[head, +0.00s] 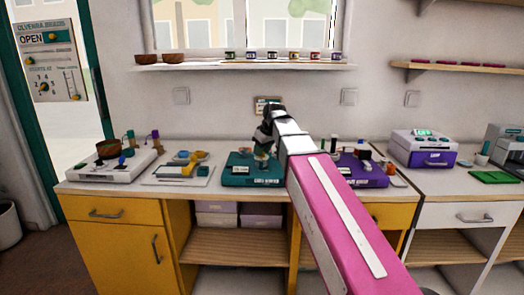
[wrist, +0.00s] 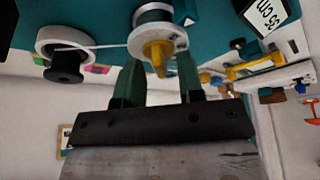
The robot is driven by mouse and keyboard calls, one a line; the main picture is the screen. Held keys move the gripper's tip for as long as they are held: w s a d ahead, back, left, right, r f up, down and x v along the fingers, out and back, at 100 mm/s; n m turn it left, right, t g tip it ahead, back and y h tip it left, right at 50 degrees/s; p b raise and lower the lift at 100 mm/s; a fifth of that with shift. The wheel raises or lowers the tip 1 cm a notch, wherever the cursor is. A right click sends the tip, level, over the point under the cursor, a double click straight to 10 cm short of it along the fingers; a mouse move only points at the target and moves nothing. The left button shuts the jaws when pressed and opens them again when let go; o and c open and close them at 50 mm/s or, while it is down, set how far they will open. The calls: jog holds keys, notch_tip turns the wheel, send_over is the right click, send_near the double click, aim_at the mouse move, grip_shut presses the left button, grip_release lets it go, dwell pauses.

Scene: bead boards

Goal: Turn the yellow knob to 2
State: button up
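The counter holds a white board (head: 112,168), a light board with yellow parts (head: 180,176), a purple board (head: 365,178) and a purple-and-white machine (head: 425,150). A shelf (head: 240,67) with bowls and small pots runs under the window. Yellow cabinets (head: 120,245) stand below.

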grip_shut()
dwell(0.4)
jog(key=n, duration=0.2)
jog(key=n+g+y, duration=0.1)
jog(key=n, duration=0.1)
jog(key=shift+w+n+g, duration=0.15)
jog(key=shift+n+g, duration=0.85)
jog(key=shift+n, duration=1.3)
grip_release()
